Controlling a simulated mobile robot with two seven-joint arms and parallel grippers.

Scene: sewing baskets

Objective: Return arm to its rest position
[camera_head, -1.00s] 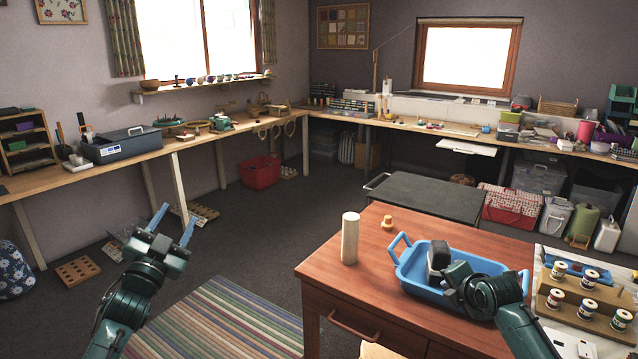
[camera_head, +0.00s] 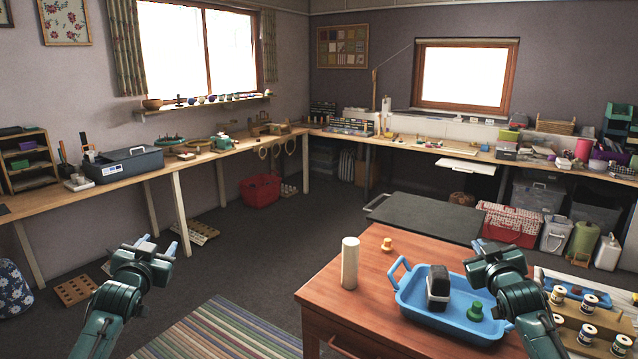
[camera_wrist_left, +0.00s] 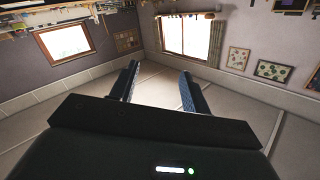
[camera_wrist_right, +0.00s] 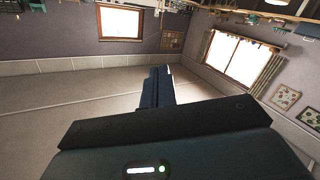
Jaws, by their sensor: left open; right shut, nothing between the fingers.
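My left gripper (camera_head: 158,243) is at the left of the head view, raised over the floor near the striped rug, with its fingers apart and nothing between them. Its spread fingers also show in the left wrist view (camera_wrist_left: 158,88). My right gripper (camera_head: 478,246) is above the right back part of the wooden table, beyond the blue tray's right side. Its fingers are together and empty in the right wrist view (camera_wrist_right: 158,88). Both grippers point away from me and touch nothing that I can see.
On the wooden table (camera_head: 330,290) stand a pale cylinder (camera_head: 349,263), a small yellow-orange piece (camera_head: 387,244) and a blue tray (camera_head: 404,297). The tray holds a dark block (camera_head: 438,287) and a green knob-shaped piece (camera_head: 475,311). Thread spools (camera_head: 590,302) stand at the right.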

